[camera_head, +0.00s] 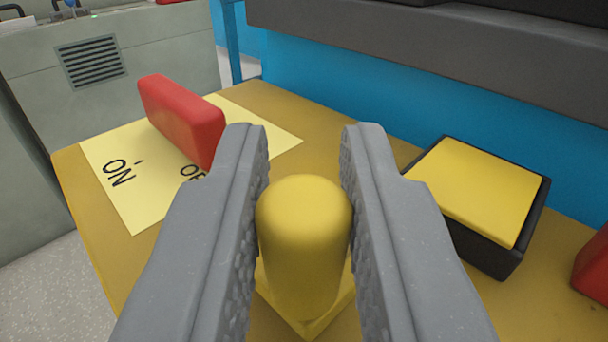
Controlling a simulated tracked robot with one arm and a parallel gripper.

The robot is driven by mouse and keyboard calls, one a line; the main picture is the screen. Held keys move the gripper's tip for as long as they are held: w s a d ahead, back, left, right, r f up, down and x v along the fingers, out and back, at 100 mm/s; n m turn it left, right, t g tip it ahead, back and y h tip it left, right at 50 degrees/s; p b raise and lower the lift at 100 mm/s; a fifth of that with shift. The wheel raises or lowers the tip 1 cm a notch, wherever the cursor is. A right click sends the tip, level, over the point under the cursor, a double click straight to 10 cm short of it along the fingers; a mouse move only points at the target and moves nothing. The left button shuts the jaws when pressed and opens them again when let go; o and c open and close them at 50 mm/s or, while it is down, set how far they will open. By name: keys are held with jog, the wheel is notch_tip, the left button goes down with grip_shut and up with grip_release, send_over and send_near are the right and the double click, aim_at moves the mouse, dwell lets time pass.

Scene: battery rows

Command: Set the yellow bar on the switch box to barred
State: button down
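The yellow bar (304,235) is a rounded upright piece on a yellow base plate (343,306), at the lower middle of the view. My gripper (304,140) has one grey finger on each side of it. Both finger pads appear to touch its sides, with no clear gap, so the gripper looks shut on it. The fingertips reach beyond the bar. The bar stands on the dull yellow top of the switch box (262,100). The fingers hide parts of the base plate and any marking around it.
A red switch handle (181,115) stands on a pale yellow label (122,190) reading "ON", with a second word partly hidden. A yellow square button in a black frame (482,190) is on the right. A red part (595,260) shows at the right edge. A blue wall (400,105) is behind.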

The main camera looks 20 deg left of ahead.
jog(key=shift+w+a+r+p, duration=0.1)
jog(key=shift+w+a+p, duration=0.25)
jog(key=shift+a, duration=0.25)
jog(key=shift+w+a+p, duration=0.3)
jog(key=shift+w+a, duration=0.05)
jog(key=shift+a, duration=0.2)
jog(key=c, duration=1.3)
grip_release()
jog(key=shift+c, duration=0.2)
jog(key=shift+s, duration=0.15)
jog(key=p+v, duration=0.3)
jog(key=v, duration=1)
jog(key=shift+s, duration=0.25)
jog(key=shift+d, duration=0.15)
